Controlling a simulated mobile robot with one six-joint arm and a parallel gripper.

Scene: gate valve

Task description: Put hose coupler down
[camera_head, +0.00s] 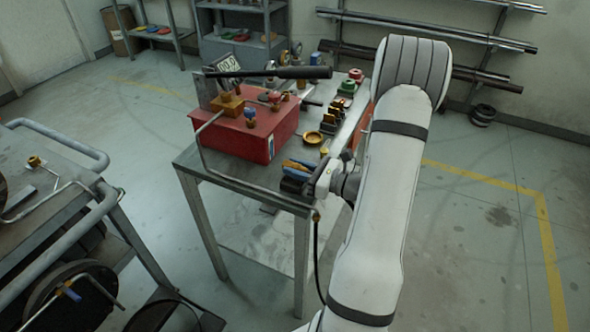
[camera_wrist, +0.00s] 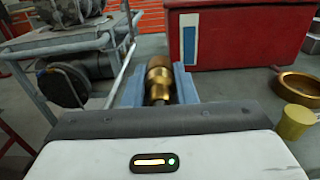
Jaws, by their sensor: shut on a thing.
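The hose coupler is a brass, stepped round piece (camera_wrist: 158,80) between the two blue-grey fingers of my gripper (camera_wrist: 158,86) in the wrist view. The fingers are shut on it, one on each side. In the head view my gripper (camera_head: 300,166) is low over the front right part of the metal table (camera_head: 240,182), in front of the red box (camera_head: 262,148). I cannot tell whether the coupler touches the tabletop.
A brass ring (camera_head: 313,138) and a small yellow cylinder (camera_wrist: 295,122) are right of my gripper. Several valve parts (camera_head: 340,105) stand farther back. A bent metal rail (camera_head: 205,150) runs along the table's left front. A grey cart (camera_head: 60,185) stands at the left.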

